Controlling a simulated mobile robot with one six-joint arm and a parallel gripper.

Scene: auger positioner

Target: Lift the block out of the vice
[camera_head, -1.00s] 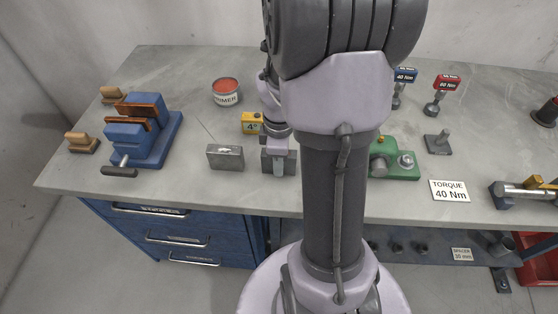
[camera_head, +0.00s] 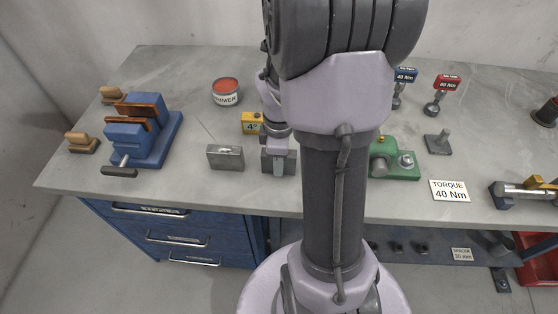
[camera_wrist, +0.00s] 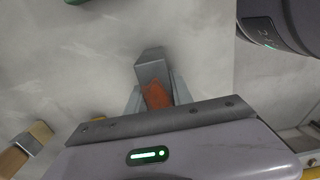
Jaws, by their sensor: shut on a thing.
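The blue vice (camera_head: 153,150) stands at the left of the bench, with rust-brown jaw faces and a dark handle at its front. I see no block between its jaws. My gripper (camera_head: 279,165) is low over the bench, right of the vice and well apart from it. It is shut on a grey block (camera_head: 267,163), partly hidden by a finger. In the wrist view the held block (camera_wrist: 150,68) shows a grey end and a rust-brown patch between the fingers. I cannot tell whether it touches the bench.
A second grey block (camera_head: 225,157) lies just left of my gripper. A yellow block marked 4 (camera_head: 251,122) and a primer tin (camera_head: 226,92) are behind. A green fixture (camera_head: 397,166) is to the right, partly behind my arm. Two wooden-topped pieces (camera_head: 82,143) (camera_head: 111,95) sit beside the vice.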

